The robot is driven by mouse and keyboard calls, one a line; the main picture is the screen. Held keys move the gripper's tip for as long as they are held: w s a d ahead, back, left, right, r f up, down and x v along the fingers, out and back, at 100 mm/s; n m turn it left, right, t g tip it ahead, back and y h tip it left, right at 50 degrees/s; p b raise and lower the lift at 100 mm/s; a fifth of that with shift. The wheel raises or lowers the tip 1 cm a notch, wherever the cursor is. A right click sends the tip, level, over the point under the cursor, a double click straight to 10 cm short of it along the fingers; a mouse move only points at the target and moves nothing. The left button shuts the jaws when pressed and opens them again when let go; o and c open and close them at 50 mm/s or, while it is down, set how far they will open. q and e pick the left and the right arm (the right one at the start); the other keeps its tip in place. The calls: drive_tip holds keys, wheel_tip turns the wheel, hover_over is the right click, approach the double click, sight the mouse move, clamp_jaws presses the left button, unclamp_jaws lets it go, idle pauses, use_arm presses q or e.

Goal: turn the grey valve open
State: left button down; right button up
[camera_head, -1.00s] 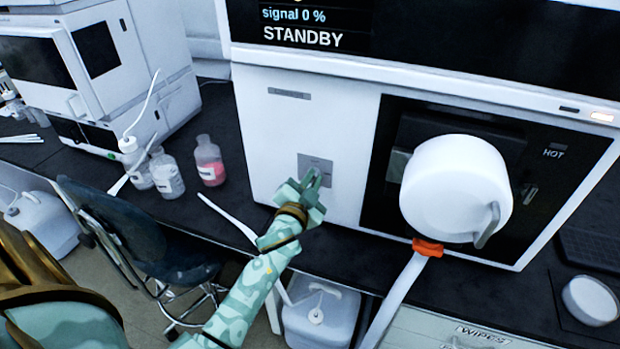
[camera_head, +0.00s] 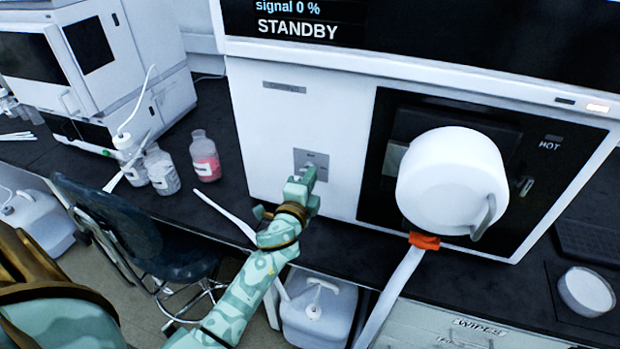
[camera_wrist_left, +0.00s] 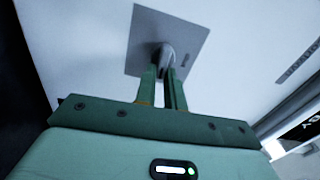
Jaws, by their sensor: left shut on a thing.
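The grey valve (camera_wrist_left: 166,56) is a small grey handle on a square grey plate (camera_head: 313,156), set in the white front panel of the instrument. In the left wrist view the plate (camera_wrist_left: 158,27) appears tilted, with the valve in its lower part. My left gripper (camera_head: 307,176) is at the plate in the head view and hides most of the valve. In the left wrist view its two green fingers (camera_wrist_left: 164,75) are shut on the valve handle, one on each side. My right gripper is not in view.
A large white round cover (camera_head: 450,182) with a handle juts out to the right of the plate. Bottles (camera_head: 162,172), one with pink liquid (camera_head: 205,157), stand on the dark bench to the left. A display above reads STANDBY and signal 0 %.

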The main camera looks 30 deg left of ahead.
use_arm(q)
drive_tip(key=shift+f+m, duration=0.1)
drive_tip(key=shift+m, duration=0.4)
drive_tip(key=c, duration=1.5)
unclamp_jaws()
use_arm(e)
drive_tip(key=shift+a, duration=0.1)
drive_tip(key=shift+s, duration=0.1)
